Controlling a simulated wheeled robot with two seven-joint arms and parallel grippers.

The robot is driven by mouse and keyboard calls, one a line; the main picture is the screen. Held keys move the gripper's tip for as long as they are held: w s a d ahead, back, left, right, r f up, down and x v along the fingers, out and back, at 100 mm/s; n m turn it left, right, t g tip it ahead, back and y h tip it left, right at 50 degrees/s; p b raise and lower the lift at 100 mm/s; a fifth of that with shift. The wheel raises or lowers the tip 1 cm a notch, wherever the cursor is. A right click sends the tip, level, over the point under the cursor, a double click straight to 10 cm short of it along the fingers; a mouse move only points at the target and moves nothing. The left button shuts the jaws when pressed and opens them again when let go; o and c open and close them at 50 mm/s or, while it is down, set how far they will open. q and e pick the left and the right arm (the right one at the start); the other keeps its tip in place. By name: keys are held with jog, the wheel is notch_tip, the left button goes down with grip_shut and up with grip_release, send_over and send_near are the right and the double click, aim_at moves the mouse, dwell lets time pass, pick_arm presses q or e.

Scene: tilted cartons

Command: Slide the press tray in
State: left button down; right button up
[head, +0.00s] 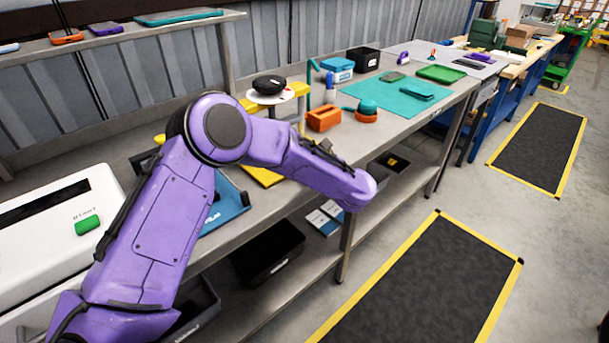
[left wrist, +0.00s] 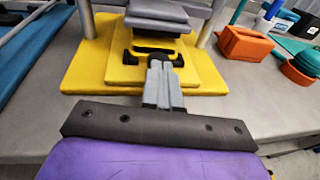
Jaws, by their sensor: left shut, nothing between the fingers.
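The press stands on the bench, its yellow frame (head: 303,92) and round black top (head: 268,84) partly behind my left arm in the head view. In the left wrist view its yellow base (left wrist: 80,75) carries a smaller yellow plate, which looks like the press tray (left wrist: 205,75). A dark bar with two upturned ends (left wrist: 126,58) is at the tray's near side, below a grey block (left wrist: 160,18). My left gripper (left wrist: 160,66) is shut and empty, its fingertips in front of the dark bar. I cannot tell whether they touch. My right gripper is not in view.
An orange box (left wrist: 250,45) and a teal-topped orange round item (left wrist: 302,68) stand right of the press. A blue tray (head: 228,205) lies left of it. A white machine (head: 60,245) fills the bench's left end. The bench's front edge is close below my gripper.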

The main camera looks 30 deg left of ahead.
pick_arm(q)
jog(key=shift+w+a, duration=0.1)
jog(key=shift+a, duration=0.25)
jog(key=shift+a+r, duration=0.15)
jog(key=shift+r, duration=0.05)
jog(key=shift+a, duration=0.1)
